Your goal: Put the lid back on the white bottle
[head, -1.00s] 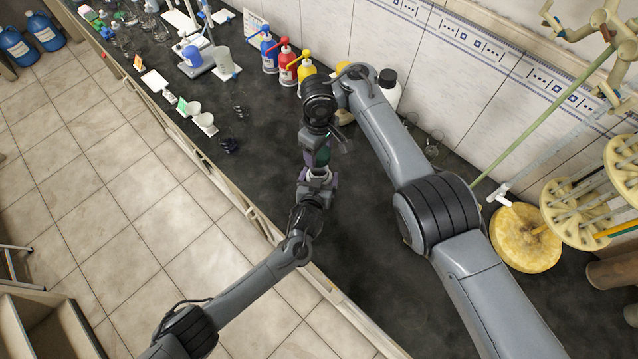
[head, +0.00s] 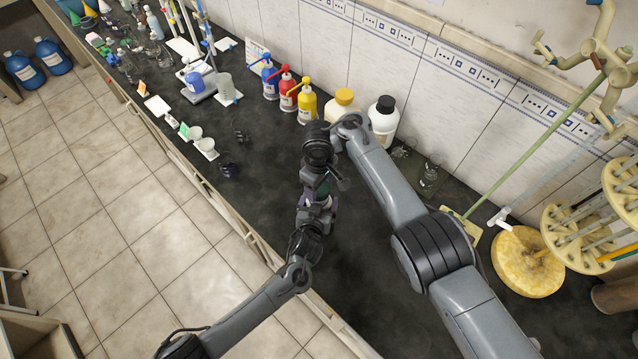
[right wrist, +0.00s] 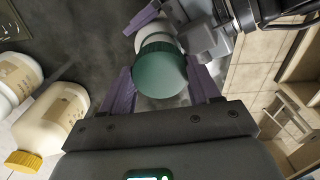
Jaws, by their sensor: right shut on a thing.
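My right gripper (head: 321,186) points down over the counter, shut on a green lid. The lid (right wrist: 160,70) shows in the right wrist view between its two purple fingers. Just beyond the lid is the small white bottle (right wrist: 152,27), in line with it. I cannot tell whether lid and bottle touch or are seated. My left gripper (head: 317,212) comes in from below left and is shut on the bottle, one purple finger showing beside it in the right wrist view. In the head view the grippers hide most of the bottle.
Blue, red and yellow pump bottles (head: 307,104), a yellow-capped bottle (head: 341,107) and a black-capped white bottle (head: 382,122) stand along the wall. Glassware (head: 430,176) and a yellow disc (head: 526,262) are to the right. The counter (head: 270,185) left of the grippers is mostly clear.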

